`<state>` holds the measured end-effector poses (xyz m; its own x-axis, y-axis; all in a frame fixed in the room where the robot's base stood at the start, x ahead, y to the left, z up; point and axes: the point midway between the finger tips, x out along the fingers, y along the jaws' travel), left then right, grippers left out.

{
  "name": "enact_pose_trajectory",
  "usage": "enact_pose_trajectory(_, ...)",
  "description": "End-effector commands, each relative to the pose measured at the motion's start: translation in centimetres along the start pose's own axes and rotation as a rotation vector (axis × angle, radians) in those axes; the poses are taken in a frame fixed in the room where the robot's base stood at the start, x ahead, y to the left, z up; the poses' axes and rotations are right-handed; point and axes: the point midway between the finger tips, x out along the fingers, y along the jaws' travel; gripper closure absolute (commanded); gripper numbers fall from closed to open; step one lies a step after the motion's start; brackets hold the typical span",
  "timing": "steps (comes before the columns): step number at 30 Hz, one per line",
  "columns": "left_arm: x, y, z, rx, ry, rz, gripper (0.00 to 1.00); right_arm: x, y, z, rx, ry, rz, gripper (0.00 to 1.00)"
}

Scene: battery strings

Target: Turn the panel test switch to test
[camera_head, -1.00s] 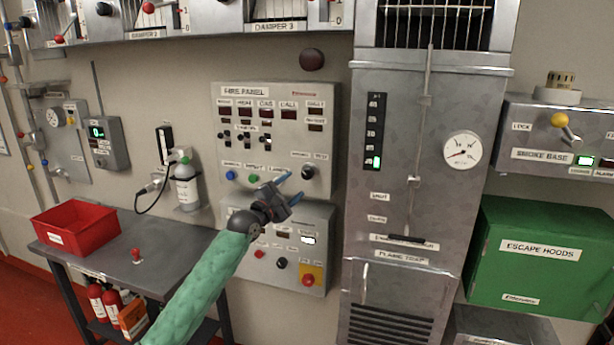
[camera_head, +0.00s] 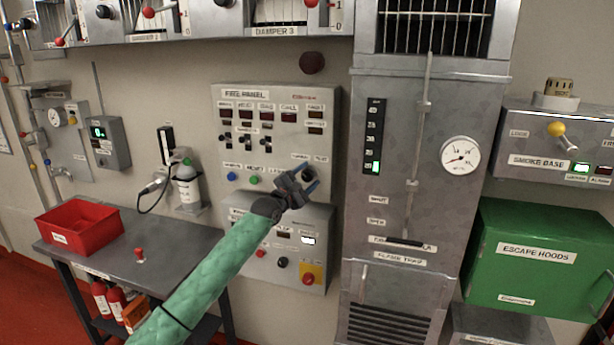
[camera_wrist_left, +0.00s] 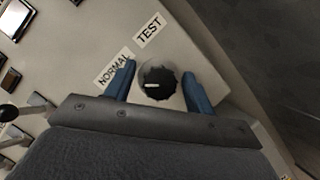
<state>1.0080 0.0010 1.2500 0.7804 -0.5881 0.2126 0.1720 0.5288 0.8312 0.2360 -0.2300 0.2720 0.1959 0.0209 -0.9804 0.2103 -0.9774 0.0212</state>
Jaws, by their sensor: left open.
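The fire panel (camera_head: 232,110) is a grey wall box at the picture's centre. Its test switch is a round black knob (camera_wrist_left: 158,84) with a white pointer mark, near labels NORMAL (camera_wrist_left: 113,68) and TEST (camera_wrist_left: 150,29). The pointer line lies across the knob; I cannot be sure which label it points to. My left gripper (camera_head: 308,186) is at the panel's lower right corner, mostly covering the knob in the head view. In the wrist view its blue fingers (camera_wrist_left: 158,88) are open, one on each side of the knob, with gaps showing. My right gripper is not in view.
A second grey box (camera_head: 262,268) with buttons sits just below the panel. The tall metal flame trap cabinet (camera_head: 400,215) stands close on the right.

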Motion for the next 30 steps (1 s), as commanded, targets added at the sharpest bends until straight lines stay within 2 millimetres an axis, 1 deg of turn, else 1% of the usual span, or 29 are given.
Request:
enact_pose_trajectory(6,0.0,0.0,0.0,0.000,0.000,0.000,0.46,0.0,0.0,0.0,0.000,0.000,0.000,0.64)
enact_pose_trajectory(7,0.0,0.0,0.0,0.000,0.000,0.000,0.48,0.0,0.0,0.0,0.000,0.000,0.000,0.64)
enact_pose_trajectory(11,0.0,0.0,0.0,0.000,0.000,0.000,0.73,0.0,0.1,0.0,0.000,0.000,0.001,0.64)
enact_pose_trajectory(12,0.0,0.0,0.0,0.000,0.000,0.000,0.81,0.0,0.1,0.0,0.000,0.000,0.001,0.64)
enact_pose_trajectory(13,0.0,0.0,0.0,0.000,0.000,0.000,0.87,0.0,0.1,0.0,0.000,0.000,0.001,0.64)
enact_pose_trajectory(14,0.0,0.0,0.0,0.000,0.000,0.000,0.90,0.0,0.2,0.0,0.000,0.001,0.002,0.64)
enact_pose_trajectory(22,0.0,-0.1,-0.1,0.023,0.000,-0.010,0.90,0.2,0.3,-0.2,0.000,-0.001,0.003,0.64)
enact_pose_trajectory(26,0.0,-0.2,-0.1,0.069,0.000,-0.029,0.90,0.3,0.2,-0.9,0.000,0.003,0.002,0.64)
enact_pose_trajectory(28,-0.1,-0.3,-0.2,0.104,0.000,-0.045,0.90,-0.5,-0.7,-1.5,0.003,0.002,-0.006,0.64)
enact_pose_trajectory(30,0.0,-0.2,-0.2,0.150,0.000,-0.062,0.90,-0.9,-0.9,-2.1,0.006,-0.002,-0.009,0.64)
